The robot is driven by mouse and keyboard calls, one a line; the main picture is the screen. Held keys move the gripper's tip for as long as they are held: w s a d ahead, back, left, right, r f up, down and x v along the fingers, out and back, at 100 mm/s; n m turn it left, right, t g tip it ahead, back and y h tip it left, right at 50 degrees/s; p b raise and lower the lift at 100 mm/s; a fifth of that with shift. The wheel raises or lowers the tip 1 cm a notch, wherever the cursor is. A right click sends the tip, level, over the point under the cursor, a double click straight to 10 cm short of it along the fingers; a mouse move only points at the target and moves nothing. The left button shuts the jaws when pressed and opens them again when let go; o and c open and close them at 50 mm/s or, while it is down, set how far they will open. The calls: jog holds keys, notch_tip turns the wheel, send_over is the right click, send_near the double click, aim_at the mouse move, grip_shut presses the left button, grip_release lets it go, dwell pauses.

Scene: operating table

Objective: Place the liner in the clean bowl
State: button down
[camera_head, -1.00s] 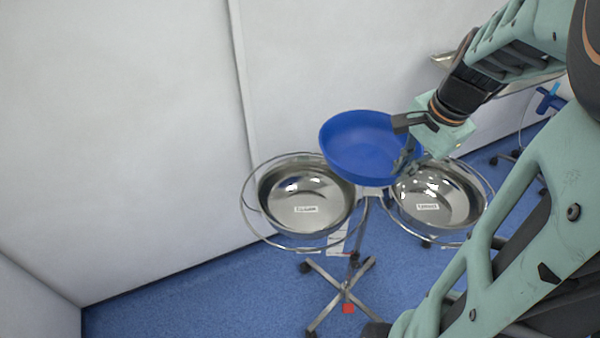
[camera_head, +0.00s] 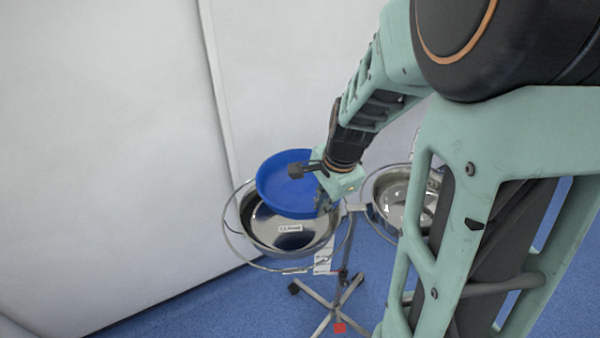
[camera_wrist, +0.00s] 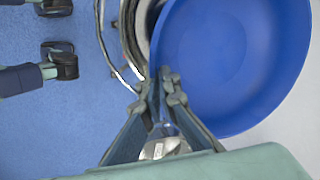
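The blue liner (camera_head: 285,185) is a shallow round dish, tilted and held over the left steel bowl (camera_head: 275,238). The left bowl has a white label that seems to read "clean", though the print is tiny. My gripper (camera_head: 323,200) is shut on the right part of the liner's rim. In the wrist view, my gripper's fingertips (camera_wrist: 165,75) meet at the edge of the liner (camera_wrist: 225,60). The liner hides the back part of the left bowl. I cannot tell whether the liner touches that bowl's rim.
A second steel bowl (camera_head: 400,195) stands to the right on the same wheeled stand (camera_head: 342,290), partly behind my arm. Wire rings surround the bowls. A white wall (camera_head: 110,150) is close behind and left. Blue floor (camera_head: 200,310) is clear in front.

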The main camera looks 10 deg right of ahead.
jog(key=x, duration=0.3)
jog(key=shift+s+a+f+b, duration=0.2)
jog(key=shift+a+f+b, duration=0.05)
jog(key=shift+f+b, duration=0.1)
jog(key=shift+f, duration=0.2)
